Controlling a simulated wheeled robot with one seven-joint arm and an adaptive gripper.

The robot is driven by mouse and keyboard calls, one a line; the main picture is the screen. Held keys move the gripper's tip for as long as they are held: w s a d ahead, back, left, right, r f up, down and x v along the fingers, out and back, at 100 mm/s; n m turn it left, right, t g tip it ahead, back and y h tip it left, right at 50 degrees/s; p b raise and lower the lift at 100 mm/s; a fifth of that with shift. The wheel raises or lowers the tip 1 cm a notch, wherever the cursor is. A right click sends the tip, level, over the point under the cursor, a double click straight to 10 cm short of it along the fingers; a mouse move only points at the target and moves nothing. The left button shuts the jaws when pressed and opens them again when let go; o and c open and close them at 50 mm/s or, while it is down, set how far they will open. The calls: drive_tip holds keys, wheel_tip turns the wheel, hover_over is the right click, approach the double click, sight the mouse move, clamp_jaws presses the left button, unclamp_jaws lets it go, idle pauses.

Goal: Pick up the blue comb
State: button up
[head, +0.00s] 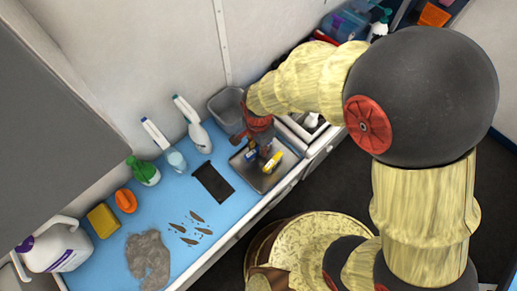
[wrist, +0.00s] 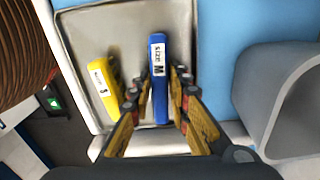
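The blue comb (wrist: 158,85) has a white label reading "size M" and lies in a shallow metal tray (wrist: 85,35). A yellow comb (wrist: 107,88), also labelled, lies to its left in the same tray. My gripper (wrist: 161,74) is open, with one finger on each side of the blue comb. A narrow gap seems to show on both sides. In the head view my gripper (head: 258,142) is over the tray (head: 266,183); the blue comb (head: 251,155) is partly hidden there, and the yellow comb (head: 273,162) shows to its right.
A grey bin (head: 228,108) stands right behind the tray; it is at the right in the wrist view (wrist: 285,95). A dark mat (head: 212,183) lies left of the tray. Spray bottles (head: 193,124), a yellow sponge (head: 103,220) and a grey cloth (head: 148,258) are farther left on the blue counter.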

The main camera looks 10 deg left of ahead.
sight(258, 147)
clamp_jaws()
drive_tip(key=shift+r+p, duration=0.3)
drive_tip(key=shift+r, duration=0.3)
wheel_tip(258, 147, up, 3)
drive_tip(key=shift+f+p, duration=0.2)
drive_tip(key=shift+p, duration=0.45)
drive_tip(key=s+d+r+p, duration=0.1)
drive_tip(key=s+r+p, duration=0.1)
drive_tip(key=s+r, duration=0.2)
drive_tip(key=s+r+p, duration=0.2)
drive_tip(key=s+r, duration=0.3)
drive_tip(key=s, duration=0.5)
drive_tip(key=shift+d, duration=0.4)
drive_tip(key=shift+r, duration=0.1)
